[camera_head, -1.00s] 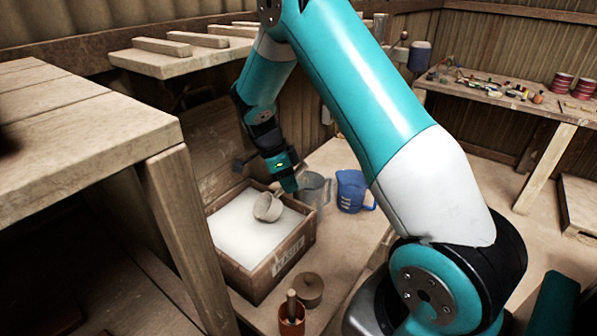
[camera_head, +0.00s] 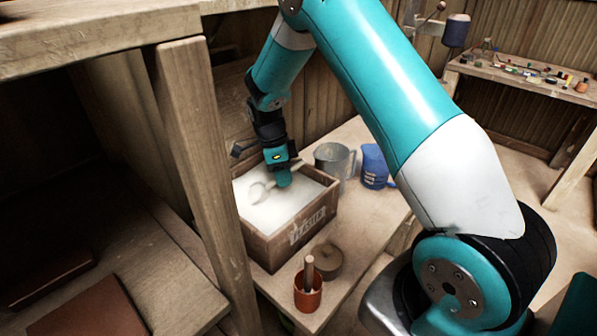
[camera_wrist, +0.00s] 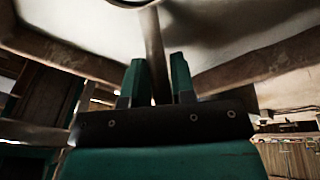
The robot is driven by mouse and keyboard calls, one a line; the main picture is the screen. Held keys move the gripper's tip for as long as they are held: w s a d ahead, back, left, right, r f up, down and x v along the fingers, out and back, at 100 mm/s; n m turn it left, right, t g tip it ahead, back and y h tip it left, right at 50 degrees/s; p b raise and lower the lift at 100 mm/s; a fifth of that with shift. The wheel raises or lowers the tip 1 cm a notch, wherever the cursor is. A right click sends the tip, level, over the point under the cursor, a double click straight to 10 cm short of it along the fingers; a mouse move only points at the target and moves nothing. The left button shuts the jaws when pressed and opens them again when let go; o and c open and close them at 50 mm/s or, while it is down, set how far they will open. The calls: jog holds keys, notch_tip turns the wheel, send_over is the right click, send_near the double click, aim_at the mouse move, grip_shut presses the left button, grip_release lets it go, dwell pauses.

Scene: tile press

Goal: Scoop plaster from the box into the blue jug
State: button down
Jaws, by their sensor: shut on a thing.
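My gripper (camera_head: 284,180) is shut on the handle of the scoop (camera_head: 259,191) and hangs low over the plaster box. In the wrist view the gripper's fingers (camera_wrist: 160,75) close around the thin handle (camera_wrist: 154,45), and the scoop's bowl is cut off at the top edge. The wooden box (camera_head: 300,232) is filled with white plaster (camera_head: 285,205). The scoop's bowl sits at the plaster surface and looks partly sunk in it; how deep I cannot tell. The blue jug (camera_head: 374,168) stands upright on the bench, right of the box; its contents are hidden.
A grey jug (camera_head: 333,160) stands between the box and the blue jug. An orange pot (camera_head: 308,297) with an upright wooden handle and a round brown piece (camera_head: 327,261) are in front of the box. A wooden post (camera_head: 205,170) rises close left of the box.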

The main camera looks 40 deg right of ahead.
jog(key=shift+d+f+t+y+b, duration=0.15)
jog(key=shift+f+t+y+b, duration=0.2)
jog(key=shift+y+b, duration=0.25)
jog(key=shift+s+d+f+t+y, duration=0.1)
jog(key=shift+d+f+t+y, duration=0.15)
jog(key=shift+y, duration=0.35)
jog(key=r+p, duration=0.1)
jog(key=r, duration=0.1)
jog(key=d+r+y+p, duration=0.1)
jog(key=p, duration=0.1)
jog(key=s+d+r+t+y+p, duration=0.1)
jog(key=r, duration=0.1)
jog(key=shift+r+p, duration=0.3)
jog(key=shift+r, duration=0.05)
jog(key=s+d+r+y+p, duration=0.1)
jog(key=s+d+r+p, duration=0.1)
jog(key=d+r+p, duration=0.2)
jog(key=shift+s+d+n+t+y+p, duration=0.25)
jog(key=shift+d+n+t+y+p, duration=0.1)
jog(key=shift+d+y, duration=0.1)
